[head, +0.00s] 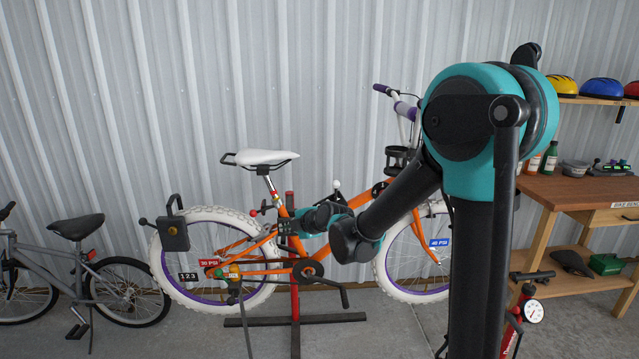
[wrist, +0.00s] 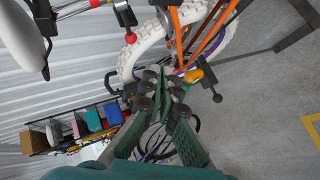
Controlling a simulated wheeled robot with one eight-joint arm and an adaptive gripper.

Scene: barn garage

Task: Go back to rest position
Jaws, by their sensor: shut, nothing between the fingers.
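My gripper (wrist: 170,76) is in the wrist view, its green fingers drawn together with nothing between them. Its tips point toward the rear part of an orange bicycle (head: 237,247). The bicycle's white rear tyre (wrist: 150,37) shows just beyond the fingers in the wrist view. I cannot tell the exact gap between them. In the head view my arm reaches from the right across the bicycle's frame, and the fingers are hard to make out there.
The bicycle stands on a red and black stand (head: 295,320). A grey bicycle (head: 75,268) is at the left. A wooden workbench (head: 580,192) with bottles and a bowl is at the right. A red pump (head: 527,312) stands before it. A corrugated wall is behind; the front floor has room.

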